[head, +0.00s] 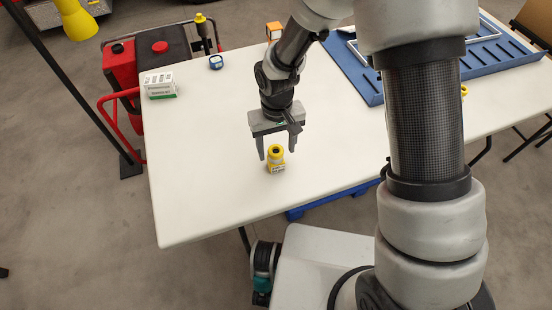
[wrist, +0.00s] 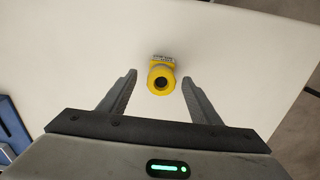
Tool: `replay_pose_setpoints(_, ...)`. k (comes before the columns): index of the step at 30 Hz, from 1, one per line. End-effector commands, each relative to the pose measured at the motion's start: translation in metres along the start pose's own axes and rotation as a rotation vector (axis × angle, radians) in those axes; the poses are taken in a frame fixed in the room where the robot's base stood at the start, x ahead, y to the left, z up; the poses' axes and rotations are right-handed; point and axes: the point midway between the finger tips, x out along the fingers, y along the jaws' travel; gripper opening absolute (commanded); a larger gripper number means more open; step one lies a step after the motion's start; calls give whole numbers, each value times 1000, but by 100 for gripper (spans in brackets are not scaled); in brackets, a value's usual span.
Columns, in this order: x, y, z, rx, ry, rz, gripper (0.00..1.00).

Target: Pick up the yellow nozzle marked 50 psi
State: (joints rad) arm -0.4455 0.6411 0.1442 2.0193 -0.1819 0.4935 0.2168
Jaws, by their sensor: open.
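A yellow nozzle (head: 276,158) with a dark round opening at its top stands upright on the white table. A pale label with dark marks is on its side, too small to read. In the wrist view the nozzle (wrist: 161,77) shows from above, just beyond and between the fingertips. My gripper (head: 277,155) is open and empty, with its fingers pointing down on either side of the nozzle in the picture. In the wrist view my gripper (wrist: 159,82) shows clear gaps between each finger and the nozzle. I cannot tell the exact height gap.
The white table (head: 205,190) is clear around the nozzle. A white and green box (head: 159,85), a blue tape measure (head: 216,62) and an orange box (head: 273,31) stand farther back. A blue tray (head: 357,75) lies at right, with another yellow item (head: 464,91) partly hidden by my arm.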

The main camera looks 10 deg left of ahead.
Motion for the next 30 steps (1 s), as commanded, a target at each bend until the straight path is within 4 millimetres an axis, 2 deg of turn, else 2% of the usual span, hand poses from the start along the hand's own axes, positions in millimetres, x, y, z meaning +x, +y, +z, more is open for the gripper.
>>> replay_pose_setpoints(7,19,-1,0,0,-1,0,58)
replay_pose_setpoints(15,56,-2,1,0,-2,0,58)
replay_pose_setpoints(24,61,-2,0,1,1,1,58)
replay_pose_setpoints(30,60,-2,0,1,1,1,24)
